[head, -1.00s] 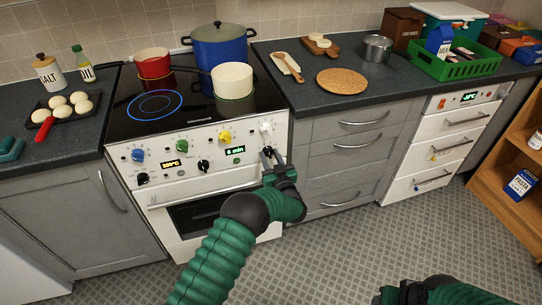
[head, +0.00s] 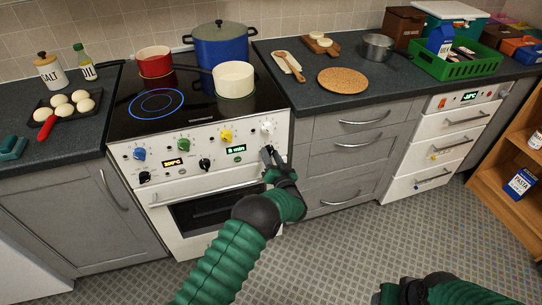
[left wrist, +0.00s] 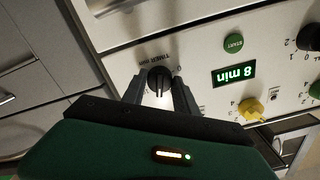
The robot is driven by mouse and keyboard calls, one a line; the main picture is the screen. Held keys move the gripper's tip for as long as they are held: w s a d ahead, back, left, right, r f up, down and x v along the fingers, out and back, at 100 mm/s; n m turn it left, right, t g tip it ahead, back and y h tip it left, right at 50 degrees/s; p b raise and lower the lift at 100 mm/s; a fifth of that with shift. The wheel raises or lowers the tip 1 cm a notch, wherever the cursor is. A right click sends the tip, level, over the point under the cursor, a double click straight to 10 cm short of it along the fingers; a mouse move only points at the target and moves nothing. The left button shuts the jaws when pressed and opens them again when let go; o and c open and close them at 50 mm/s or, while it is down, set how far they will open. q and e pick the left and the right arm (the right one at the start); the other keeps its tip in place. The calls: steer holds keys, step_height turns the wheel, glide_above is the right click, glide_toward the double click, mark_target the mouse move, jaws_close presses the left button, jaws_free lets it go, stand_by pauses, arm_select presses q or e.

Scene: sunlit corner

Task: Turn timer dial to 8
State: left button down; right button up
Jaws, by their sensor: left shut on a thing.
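The timer dial (left wrist: 158,82) is a black knob on the white oven panel, with "timer min" lettering beside it. My left gripper (left wrist: 159,92) is shut on this dial, one finger on each side. In the head view the left gripper (head: 270,155) is at the panel's right end and hides most of the dial. The green timer display (left wrist: 234,75) reads 8 min, upside down in the wrist view. It also shows in the head view (head: 236,149). My right gripper (head: 408,293) is at the bottom edge, partly cut off; its fingers do not show clearly.
A white knob (head: 268,128) sits just above the dial, a yellow knob (head: 226,136) to its left. The green start button (left wrist: 234,43) is beside the display. A cream pot (head: 233,78) stands on the hob above. The floor in front is clear.

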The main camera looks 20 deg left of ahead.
arm_select(q)
steer(key=shift+w+r, duration=0.15)
steer(key=shift+r, duration=0.25)
steer(key=c, duration=1.3)
jaws_free()
steer(key=o, duration=0.4)
steer(key=shift+f, duration=0.25)
steer(key=shift+c, duration=0.2)
steer(key=shift+d, duration=0.1)
steer(key=p+v, duration=0.2)
steer(key=v, duration=1.5)
steer(key=shift+p, duration=0.3)
steer(key=shift+f, duration=0.1)
